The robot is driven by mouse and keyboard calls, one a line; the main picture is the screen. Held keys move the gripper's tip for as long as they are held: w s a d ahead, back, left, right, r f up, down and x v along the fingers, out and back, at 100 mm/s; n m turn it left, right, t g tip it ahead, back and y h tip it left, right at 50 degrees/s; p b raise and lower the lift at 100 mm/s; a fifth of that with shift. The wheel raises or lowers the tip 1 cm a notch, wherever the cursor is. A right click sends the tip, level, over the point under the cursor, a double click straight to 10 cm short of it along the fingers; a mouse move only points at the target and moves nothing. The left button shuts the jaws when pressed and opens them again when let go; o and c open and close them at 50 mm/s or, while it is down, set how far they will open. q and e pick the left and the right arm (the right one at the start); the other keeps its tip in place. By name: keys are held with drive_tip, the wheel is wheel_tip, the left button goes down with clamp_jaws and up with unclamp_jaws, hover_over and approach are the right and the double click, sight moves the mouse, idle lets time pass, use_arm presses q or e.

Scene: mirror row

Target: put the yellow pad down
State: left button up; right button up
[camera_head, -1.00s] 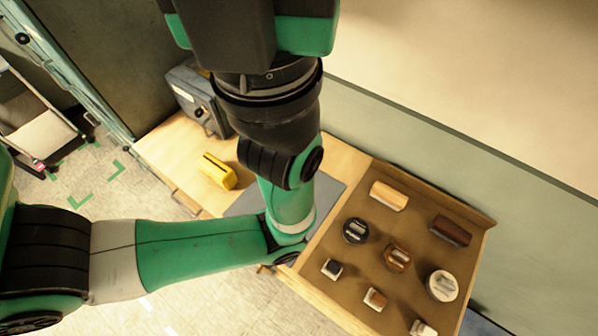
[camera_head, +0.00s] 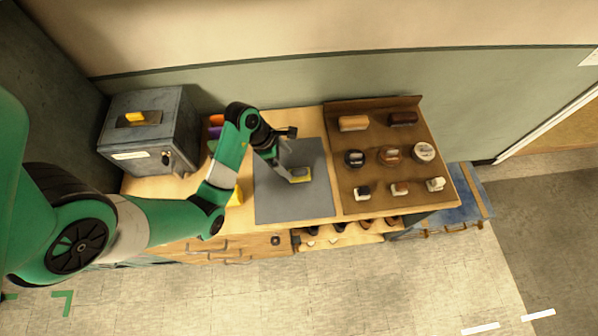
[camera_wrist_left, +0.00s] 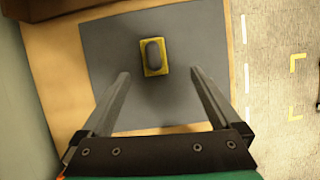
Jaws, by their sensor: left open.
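The yellow pad (camera_head: 301,174) lies on the grey mat (camera_head: 283,209) on the wooden table. In the left wrist view the pad (camera_wrist_left: 145,69) shows as a small yellow block with a dark grey rounded grip on top. My left gripper (camera_head: 291,157) is over the mat beside the pad. In the left wrist view the fingers of this gripper (camera_wrist_left: 159,78) are spread and empty, and the pad appears just past the fingertips, between their lines. My right gripper is not in view.
A brown tray (camera_head: 370,171) with several brushes and round tins stands right of the mat. A grey metal box (camera_head: 150,130) stands at the back left. A yellow object (camera_head: 236,196) sits partly hidden behind my left arm. Most of the mat is bare.

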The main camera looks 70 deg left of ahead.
sight(297, 171)
use_arm(q)
drive_tip(key=shift+n, duration=0.5)
drive_tip(key=x, duration=0.3)
drive_tip(key=a+x, duration=0.1)
drive_tip(key=x, duration=0.3)
drive_tip(key=b+x, duration=0.1)
drive_tip(key=x, duration=0.3)
drive_tip(key=shift+a+f, duration=0.1)
drive_tip(key=shift+a, duration=0.05)
drive_tip(key=shift+c, duration=0.3)
clamp_jaws()
